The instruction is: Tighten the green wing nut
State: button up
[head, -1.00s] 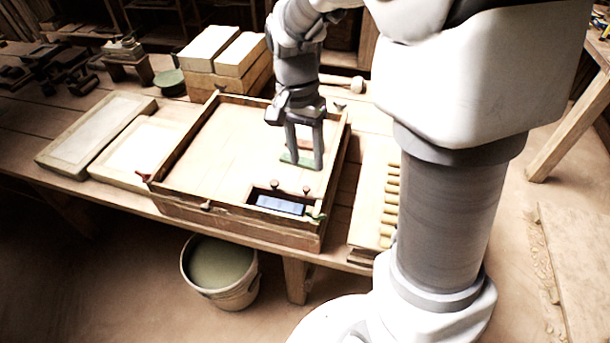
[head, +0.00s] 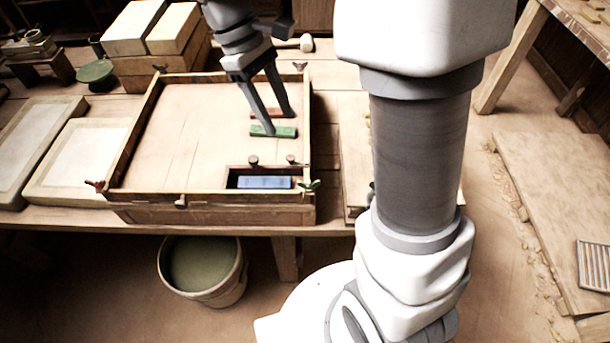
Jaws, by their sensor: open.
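The green wing nut (head: 310,186) sits at the front right corner of the wooden press frame (head: 150,196). A red wing nut (head: 96,186) sits at the front left corner. My gripper (head: 280,126) is open above the frame's bed, with its fingers pointing down beside the green tile (head: 273,132) and the red tile (head: 267,113). It is behind and to the left of the green wing nut and apart from it. I cannot tell whether the fingertips touch the tiles. Nothing shows between the fingers as held.
A blue tile (head: 264,182) lies in a recess at the frame's front, with two dark knobs (head: 253,161) behind it. Dark wing nuts (head: 300,67) stand at the back. A mallet (head: 303,43) lies behind. A bucket (head: 202,290) stands on the floor in front.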

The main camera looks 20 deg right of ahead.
aim_at(309, 184)
jog(key=b+x, duration=0.3)
jog(key=x, duration=1.3)
jog(key=shift+f, duration=0.15)
grip_shut()
jog(key=shift+w, duration=0.1)
